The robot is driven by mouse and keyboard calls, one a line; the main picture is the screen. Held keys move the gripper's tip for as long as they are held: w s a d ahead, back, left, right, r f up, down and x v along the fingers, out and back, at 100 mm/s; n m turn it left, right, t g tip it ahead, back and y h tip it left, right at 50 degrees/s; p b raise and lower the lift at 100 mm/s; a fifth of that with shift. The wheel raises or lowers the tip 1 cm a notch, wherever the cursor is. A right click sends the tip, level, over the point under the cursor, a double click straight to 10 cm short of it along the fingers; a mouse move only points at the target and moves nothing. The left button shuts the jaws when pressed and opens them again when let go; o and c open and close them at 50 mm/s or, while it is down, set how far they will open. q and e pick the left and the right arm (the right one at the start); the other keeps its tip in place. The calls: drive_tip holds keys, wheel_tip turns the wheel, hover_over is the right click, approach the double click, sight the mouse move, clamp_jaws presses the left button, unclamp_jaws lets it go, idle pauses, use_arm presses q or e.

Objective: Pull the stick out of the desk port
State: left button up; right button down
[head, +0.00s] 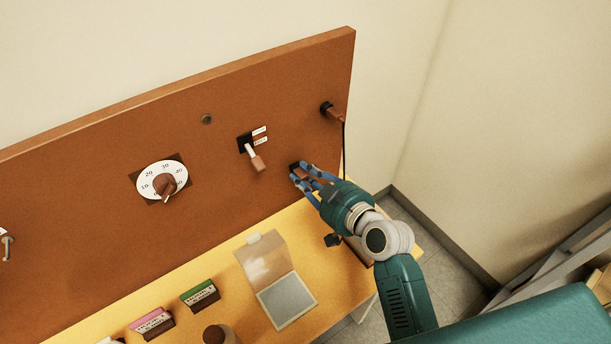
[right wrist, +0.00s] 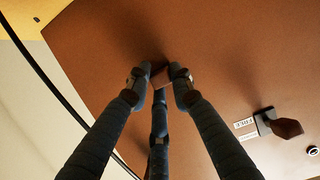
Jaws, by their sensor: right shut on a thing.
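My right gripper (head: 300,175) is at the brown upright panel, its blue fingertips at a small dark port (head: 294,166) low on the panel's right part. In the right wrist view my right gripper (right wrist: 160,82) has its three fingers closed around a small brown stick (right wrist: 161,77) at the panel face. Most of the stick is hidden by the fingertips, and I cannot tell how far it sits in the port. My left gripper is not in view.
A lever switch (head: 256,158) is left of my right gripper, with a dial (head: 163,183) farther left. A plug (head: 331,111) with a hanging black cable is above right. A clear-lidded box (head: 288,301) and small cartons (head: 200,293) stand on the yellow desk (head: 225,262).

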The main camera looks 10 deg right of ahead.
drive_tip(key=shift+a, duration=0.15)
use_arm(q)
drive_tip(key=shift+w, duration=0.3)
use_arm(e)
drive_tip(key=shift+s+f, duration=0.1)
drive_tip(key=shift+s, duration=0.05)
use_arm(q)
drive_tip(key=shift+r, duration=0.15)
use_arm(e)
drive_tip(key=shift+s, duration=0.3)
drive_tip(key=shift+s, duration=0.1)
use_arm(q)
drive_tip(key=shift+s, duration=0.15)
use_arm(e)
drive_tip(key=shift+s+d, duration=0.1)
drive_tip(key=shift+d, duration=0.1)
use_arm(q)
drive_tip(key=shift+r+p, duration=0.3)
drive_tip(key=shift+p, duration=0.15)
use_arm(e)
drive_tip(key=shift+s+d, duration=0.35)
drive_tip(key=shift+s, duration=0.4)
drive_tip(key=shift+s+d, duration=0.3)
drive_tip(key=shift+s, duration=0.4)
